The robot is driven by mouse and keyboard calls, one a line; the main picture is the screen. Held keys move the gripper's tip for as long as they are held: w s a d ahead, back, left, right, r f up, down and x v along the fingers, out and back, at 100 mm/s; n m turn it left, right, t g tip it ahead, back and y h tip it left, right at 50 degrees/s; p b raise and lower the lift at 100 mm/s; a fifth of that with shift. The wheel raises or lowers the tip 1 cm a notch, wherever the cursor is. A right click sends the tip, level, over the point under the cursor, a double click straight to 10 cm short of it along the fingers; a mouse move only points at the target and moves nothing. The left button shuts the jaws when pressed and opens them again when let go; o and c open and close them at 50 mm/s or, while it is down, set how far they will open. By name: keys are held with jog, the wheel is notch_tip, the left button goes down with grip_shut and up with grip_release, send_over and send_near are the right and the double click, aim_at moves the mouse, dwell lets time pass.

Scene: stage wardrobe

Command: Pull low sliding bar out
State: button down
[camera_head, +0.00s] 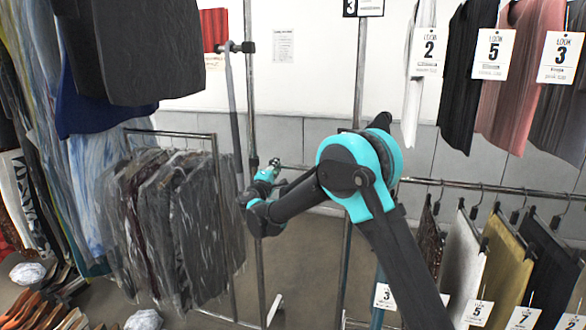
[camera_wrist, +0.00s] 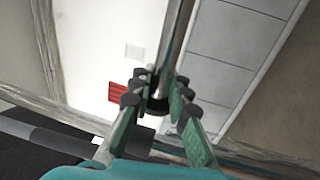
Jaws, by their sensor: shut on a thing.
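The low sliding bar (camera_head: 296,167) is a thin metal rod at lower rail height, partly hidden behind my arm in the head view. In the wrist view the metal bar (camera_wrist: 174,40) runs up from between the fingers and has a dark end cap (camera_wrist: 157,103). My gripper (camera_head: 272,164) is at the bar's left end. In the wrist view my gripper (camera_wrist: 155,88) has its green, dark-tipped fingers on either side of the bar, shut on it near the cap. The exact finger contact is partly hidden.
A low rail (camera_head: 500,188) with hanging garments extends right, below tagged upper garments (camera_head: 490,60). Dark bagged garments (camera_head: 170,230) hang at left. Upright posts (camera_head: 250,110) stand close to the gripper. Shoes (camera_head: 40,310) lie at lower left. Some floor is clear between the racks.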

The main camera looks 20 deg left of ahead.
jog(key=shift+a, duration=0.95)
jog(key=c, duration=1.4)
grip_release()
jog(key=shift+a, duration=0.1)
jog(key=shift+c, duration=0.2)
jog(key=shift+s, duration=0.15)
jog(key=s+f, duration=0.2)
jog(key=s, duration=0.9)
jog(key=shift+s+f, duration=0.15)
jog(key=shift+s, duration=0.1)
